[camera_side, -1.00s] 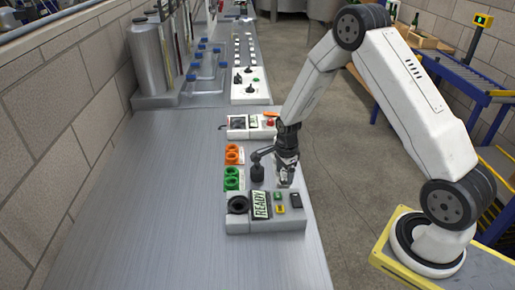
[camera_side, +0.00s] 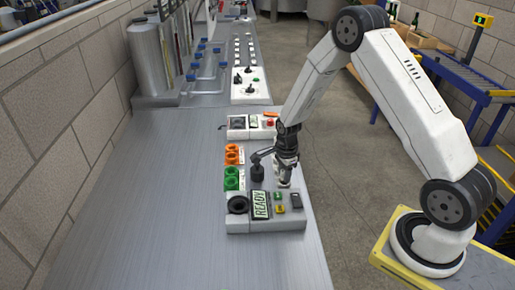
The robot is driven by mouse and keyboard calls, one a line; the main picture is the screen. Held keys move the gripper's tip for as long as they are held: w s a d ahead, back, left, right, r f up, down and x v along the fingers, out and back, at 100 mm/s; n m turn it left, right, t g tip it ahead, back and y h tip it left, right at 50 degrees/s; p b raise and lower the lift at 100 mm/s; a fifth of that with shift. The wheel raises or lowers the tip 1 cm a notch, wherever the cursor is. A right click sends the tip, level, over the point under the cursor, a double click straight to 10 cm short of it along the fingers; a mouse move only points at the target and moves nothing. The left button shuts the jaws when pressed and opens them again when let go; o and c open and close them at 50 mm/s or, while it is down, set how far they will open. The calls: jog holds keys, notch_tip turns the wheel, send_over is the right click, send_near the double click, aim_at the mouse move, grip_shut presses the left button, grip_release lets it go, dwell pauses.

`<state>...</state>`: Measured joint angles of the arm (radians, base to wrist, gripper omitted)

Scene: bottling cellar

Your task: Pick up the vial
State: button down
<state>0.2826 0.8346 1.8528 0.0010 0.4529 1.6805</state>
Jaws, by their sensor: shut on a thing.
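My gripper (camera_side: 284,182) points down at the right edge of the metal bench, just behind the grey device with the READY display (camera_side: 261,205). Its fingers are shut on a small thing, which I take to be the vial. The vial is mostly hidden by the fingers and too small to make out clearly. I cannot tell whether it touches the surface below. A dark swing-arm fixture (camera_side: 258,170) stands close to the left of my gripper.
Green rings (camera_side: 233,179) and orange rings (camera_side: 233,154) sit in holders left of the fixture. A control box (camera_side: 238,130) with a red button is behind. Large pipes and a tank (camera_side: 150,60) stand farther back. The bench's left half (camera_side: 150,210) is clear.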

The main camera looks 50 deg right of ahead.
jog(key=shift+r, duration=0.2)
jog(key=shift+r, duration=0.9)
jog(key=s+a+r, duration=0.3)
jog(key=s+r, duration=0.7)
jog(key=s, duration=0.3)
jog(key=shift+s+r, duration=0.4)
jog(key=shift+w+a, duration=0.1)
